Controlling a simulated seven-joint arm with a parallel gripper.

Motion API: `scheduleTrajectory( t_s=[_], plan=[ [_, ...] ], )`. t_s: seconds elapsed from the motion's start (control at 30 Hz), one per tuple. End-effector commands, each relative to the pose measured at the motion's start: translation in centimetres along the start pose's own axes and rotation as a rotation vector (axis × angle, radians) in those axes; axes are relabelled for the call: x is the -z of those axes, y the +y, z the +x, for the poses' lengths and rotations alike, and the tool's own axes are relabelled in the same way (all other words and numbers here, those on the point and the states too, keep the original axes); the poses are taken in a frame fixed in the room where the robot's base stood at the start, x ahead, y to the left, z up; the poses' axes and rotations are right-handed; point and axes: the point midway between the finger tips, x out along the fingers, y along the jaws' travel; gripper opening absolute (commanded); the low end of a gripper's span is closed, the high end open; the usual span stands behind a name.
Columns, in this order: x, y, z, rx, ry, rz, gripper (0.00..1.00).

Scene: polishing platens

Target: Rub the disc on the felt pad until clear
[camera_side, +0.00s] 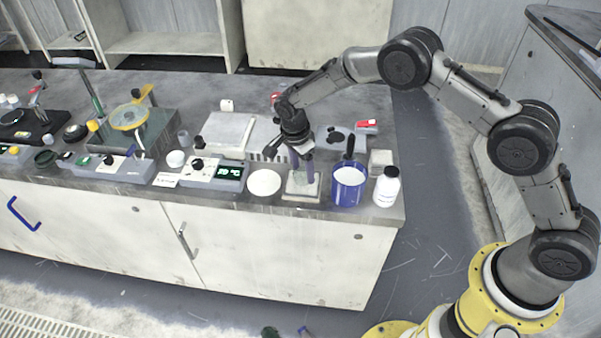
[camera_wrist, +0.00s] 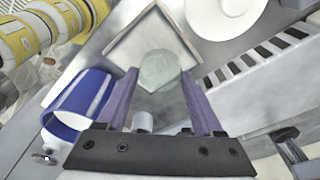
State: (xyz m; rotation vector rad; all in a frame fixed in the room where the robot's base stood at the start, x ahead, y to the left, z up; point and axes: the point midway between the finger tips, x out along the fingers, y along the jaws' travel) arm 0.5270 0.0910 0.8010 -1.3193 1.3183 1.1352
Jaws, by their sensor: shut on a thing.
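My gripper (camera_side: 304,176) points down over a pale square pad (camera_side: 289,196) near the front edge of the bench. In the wrist view its two purple fingers (camera_wrist: 160,78) are shut on a round, cloudy, pale green disc (camera_wrist: 158,67). The disc lies over the square pad (camera_wrist: 125,50), which has a raised-looking border. I cannot tell whether the disc touches the pad's surface. In the side view the disc is too small and covered by the fingers to make out.
A blue mug (camera_side: 347,190) with white contents stands close on the right, with a white bottle (camera_side: 386,188) beyond it. A white round plate (camera_side: 264,183) lies close on the left. A control box with a green display (camera_side: 229,173) sits farther left. The bench's front edge is near.

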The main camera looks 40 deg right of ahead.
Motion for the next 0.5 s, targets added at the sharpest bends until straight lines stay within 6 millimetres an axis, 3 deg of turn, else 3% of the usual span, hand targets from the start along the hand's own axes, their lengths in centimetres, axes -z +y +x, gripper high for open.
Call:
scheduleTrajectory(
  t_s=[0.37,0.5],
  plan=[
    [-1.9,3.0,-0.1,-0.006,0.001,-0.001,0.00],
    [-1.1,1.5,0.0,-0.004,0.001,0.001,0.00]
  ],
)
